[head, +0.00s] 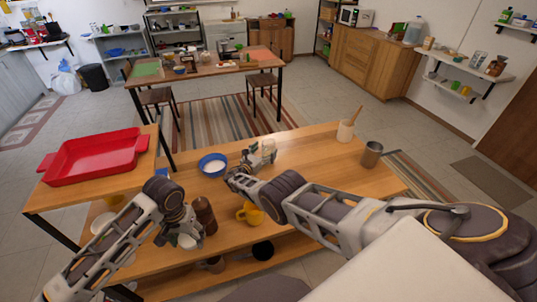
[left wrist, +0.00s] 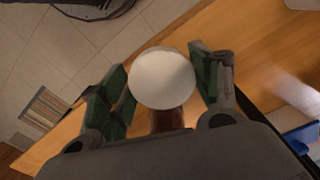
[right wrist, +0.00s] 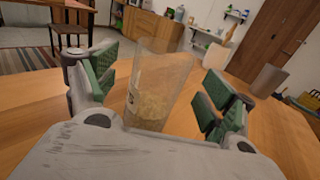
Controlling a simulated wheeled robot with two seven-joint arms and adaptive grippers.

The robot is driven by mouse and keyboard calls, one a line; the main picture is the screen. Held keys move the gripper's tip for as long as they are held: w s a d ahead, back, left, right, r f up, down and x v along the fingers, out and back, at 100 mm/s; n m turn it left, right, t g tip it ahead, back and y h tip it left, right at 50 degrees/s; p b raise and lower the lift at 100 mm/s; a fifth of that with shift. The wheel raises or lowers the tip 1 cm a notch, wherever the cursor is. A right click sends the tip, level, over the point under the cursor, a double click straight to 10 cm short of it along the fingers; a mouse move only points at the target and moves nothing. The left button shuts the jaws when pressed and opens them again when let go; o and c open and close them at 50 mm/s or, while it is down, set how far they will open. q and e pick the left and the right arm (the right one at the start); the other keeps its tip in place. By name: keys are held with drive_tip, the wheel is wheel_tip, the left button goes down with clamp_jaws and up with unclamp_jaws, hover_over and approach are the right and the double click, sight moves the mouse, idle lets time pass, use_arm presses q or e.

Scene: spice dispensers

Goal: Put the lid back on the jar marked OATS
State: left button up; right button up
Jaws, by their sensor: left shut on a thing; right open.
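A clear glass jar (right wrist: 155,85) with pale flakes in its lower part stands on the table, open at the top. Part of a dark label shows, ending in what looks like an S. It also shows in the head view (head: 268,148). My right gripper (right wrist: 160,88) is open, its green-padded fingers on either side of the jar, apart from it. My left gripper (left wrist: 160,85) is shut on a round white lid (left wrist: 162,78). In the head view the lid (head: 188,241) is low at the table's front edge, well left of the jar.
A brown bottle (head: 205,214) stands close to my left gripper. The table's middle back is clear.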

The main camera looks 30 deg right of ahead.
use_arm(q)
drive_tip(key=shift+f, duration=0.2)
use_arm(e)
drive_tip(key=shift+w+d+r, duration=0.2)
drive_tip(key=shift+d, duration=0.4)
use_arm(q)
drive_tip(key=shift+f+b, duration=0.65)
drive_tip(key=shift+b, duration=0.05)
use_arm(e)
drive_tip(key=shift+x, duration=1.1)
drive_tip(key=shift+w, duration=0.1)
drive_tip(key=c, duration=1.3)
use_arm(q)
drive_tip(key=shift+r, duration=0.15)
use_arm(e)
drive_tip(key=shift+o, duration=0.2)
drive_tip(key=shift+r, duration=0.2)
